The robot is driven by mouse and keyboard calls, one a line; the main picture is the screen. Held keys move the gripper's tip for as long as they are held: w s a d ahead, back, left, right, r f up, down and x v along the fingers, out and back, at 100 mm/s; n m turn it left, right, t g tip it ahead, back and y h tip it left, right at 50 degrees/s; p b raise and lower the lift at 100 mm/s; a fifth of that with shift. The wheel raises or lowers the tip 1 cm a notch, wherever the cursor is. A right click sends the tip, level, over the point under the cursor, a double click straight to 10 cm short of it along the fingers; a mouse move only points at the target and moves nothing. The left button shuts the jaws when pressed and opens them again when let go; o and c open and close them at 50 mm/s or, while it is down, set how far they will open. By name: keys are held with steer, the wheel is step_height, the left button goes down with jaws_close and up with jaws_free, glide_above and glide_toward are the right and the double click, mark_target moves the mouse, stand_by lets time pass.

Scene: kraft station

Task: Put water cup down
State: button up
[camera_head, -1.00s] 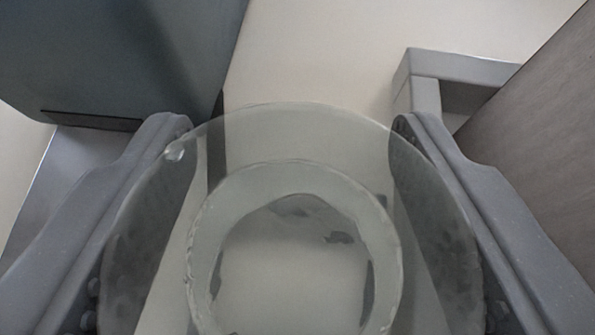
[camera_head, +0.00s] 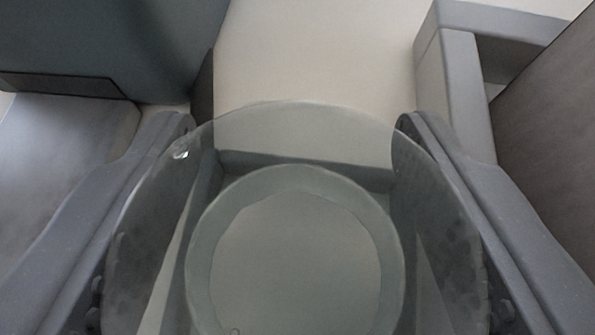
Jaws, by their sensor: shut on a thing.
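The water cup (camera_head: 295,140) is a clear, see-through cup with a round rim and a smaller round base ring. It fills the lower middle of the view, and I look down into it. My gripper (camera_head: 295,150) is shut on it, one finger on its left side and one on its right. The cup's lower edge runs out of the picture. I cannot tell whether its base touches a surface.
A dark teal box-like body (camera_head: 110,45) stands at the upper left, above a grey surface (camera_head: 60,150). A grey frame (camera_head: 455,90) stands at the upper right, beside a brown-grey panel (camera_head: 555,150). A pale surface (camera_head: 310,60) lies between them.

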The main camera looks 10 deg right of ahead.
steer(key=shift+f, duration=0.35)
steer(key=o, duration=1.1)
steer(key=shift+s+d+r, duration=0.1)
